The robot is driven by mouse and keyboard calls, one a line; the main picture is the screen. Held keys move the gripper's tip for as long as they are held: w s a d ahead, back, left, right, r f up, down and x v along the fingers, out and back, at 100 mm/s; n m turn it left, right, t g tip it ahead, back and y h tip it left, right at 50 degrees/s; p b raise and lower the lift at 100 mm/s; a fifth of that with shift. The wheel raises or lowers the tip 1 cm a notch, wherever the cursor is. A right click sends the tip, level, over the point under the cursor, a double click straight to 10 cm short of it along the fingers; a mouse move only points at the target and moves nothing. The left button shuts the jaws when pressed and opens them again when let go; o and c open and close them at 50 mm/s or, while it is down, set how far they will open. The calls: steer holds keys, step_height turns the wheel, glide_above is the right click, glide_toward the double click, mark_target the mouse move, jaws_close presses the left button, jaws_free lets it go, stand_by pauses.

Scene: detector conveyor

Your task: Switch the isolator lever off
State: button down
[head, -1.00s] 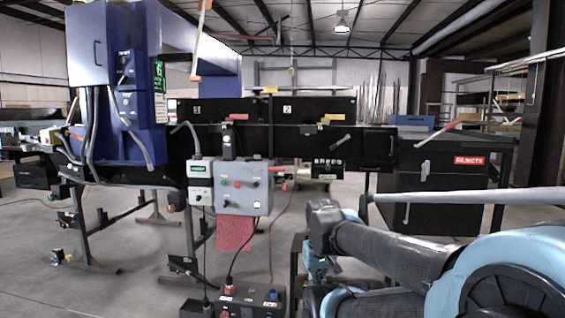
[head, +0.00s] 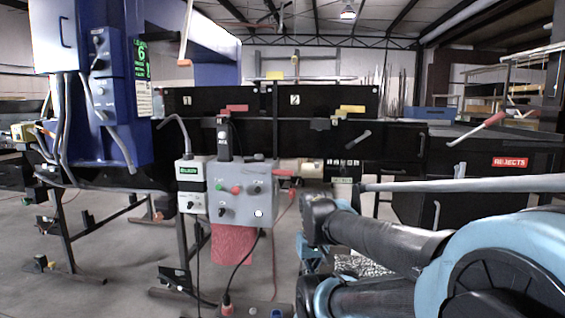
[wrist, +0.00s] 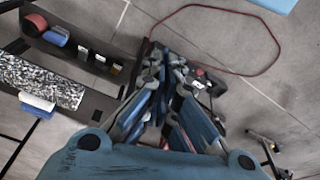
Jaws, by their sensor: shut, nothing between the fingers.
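No label marks the isolator lever, and I cannot tell for sure which handle it is. A dark switch handle (head: 99,41) sits on the blue detector housing (head: 120,110) at upper left. A red handle (head: 286,173) sticks out right of the grey control box (head: 240,205), by a brass-coloured cylinder. My gripper (wrist: 167,62) is shut and empty in the wrist view, pointing down over the floor and low black equipment. It is apart from both handles. In the head view my arm hangs at right, its lower end partly hidden.
The black conveyor (head: 220,105) runs across the view, with red and yellow handles on its covers. A reject bin (head: 470,190) stands at right. A red cable (wrist: 270,30) lies on the floor. A grey bar (head: 470,183) crosses at right. Open floor shows at lower left.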

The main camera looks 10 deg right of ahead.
steer(key=shift+w+a, duration=0.15)
steer(key=w+r+m, duration=0.2)
steer(key=w+r, duration=1.7)
steer(key=r, duration=0.5)
steer(key=w+r, duration=0.4)
steer(key=w, duration=0.4)
steer(key=w+r+m, duration=0.1)
steer(key=w+r, duration=0.4)
steer(key=w, duration=0.3)
steer(key=w+a+r, duration=0.1)
steer(key=w+r, duration=0.4)
steer(key=w, duration=0.3)
steer(key=shift+w+m+h, duration=0.3)
steer(key=shift+m, duration=0.1)
step_height(320, 180, down, 13)
steer(key=shift+s, duration=0.2)
